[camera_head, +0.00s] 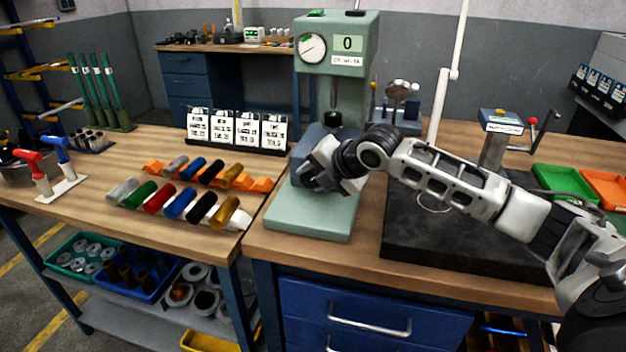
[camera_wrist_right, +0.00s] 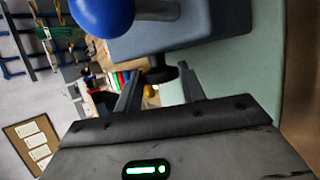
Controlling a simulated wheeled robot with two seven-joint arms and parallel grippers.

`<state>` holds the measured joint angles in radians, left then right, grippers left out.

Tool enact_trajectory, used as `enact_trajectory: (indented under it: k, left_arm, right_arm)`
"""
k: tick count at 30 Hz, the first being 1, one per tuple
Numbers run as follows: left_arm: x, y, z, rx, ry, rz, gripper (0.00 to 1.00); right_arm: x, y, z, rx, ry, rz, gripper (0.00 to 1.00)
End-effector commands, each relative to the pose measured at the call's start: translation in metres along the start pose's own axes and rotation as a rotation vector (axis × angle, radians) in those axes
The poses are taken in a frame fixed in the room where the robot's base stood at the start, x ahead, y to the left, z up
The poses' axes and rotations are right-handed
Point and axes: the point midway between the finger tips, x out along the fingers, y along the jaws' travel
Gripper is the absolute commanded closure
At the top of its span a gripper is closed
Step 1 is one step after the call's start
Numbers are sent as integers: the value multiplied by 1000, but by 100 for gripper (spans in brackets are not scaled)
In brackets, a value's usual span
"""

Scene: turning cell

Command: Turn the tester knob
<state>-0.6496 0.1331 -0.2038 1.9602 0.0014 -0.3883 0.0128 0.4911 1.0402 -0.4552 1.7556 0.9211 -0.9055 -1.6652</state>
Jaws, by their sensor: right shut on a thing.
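The tester (camera_head: 338,45) is a pale green machine with a round dial, a display reading 0 and a green base (camera_head: 310,215). My right gripper (camera_head: 312,178) is at the front of the tester's blue-grey block (camera_head: 308,139), above the base. In the right wrist view a small black knob (camera_wrist_right: 160,73) sticks out of the grey block (camera_wrist_right: 205,25), between the two fingers of my right gripper (camera_wrist_right: 160,88). The gripper is shut on the knob. In the head view the gripper hides the knob. My left gripper is not in view.
A blue ball (camera_wrist_right: 100,14) is close beside the block in the right wrist view. Coloured cylinders (camera_head: 182,204) lie in rows left of the tester, with white label cards (camera_head: 236,130) behind. A black slab (camera_head: 460,235) lies to the right, under my right arm.

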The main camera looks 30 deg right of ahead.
Motion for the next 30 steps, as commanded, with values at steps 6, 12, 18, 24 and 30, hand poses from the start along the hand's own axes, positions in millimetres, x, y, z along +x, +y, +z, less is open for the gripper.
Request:
enact_trajectory:
  k: [6,12,18,24,30]
  left_arm:
    - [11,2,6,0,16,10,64]
    - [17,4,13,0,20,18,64]
    - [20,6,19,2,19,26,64]
    - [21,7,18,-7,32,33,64]
    - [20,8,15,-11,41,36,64]
  right_arm:
    - [4,-10,-1,75,-2,181,83]
    - [5,-12,-1,134,-2,325,83]
    - [4,-12,-1,177,-1,428,83]
    - [4,-11,-1,200,-1,485,83]
    - [3,-10,0,209,-2,507,83]
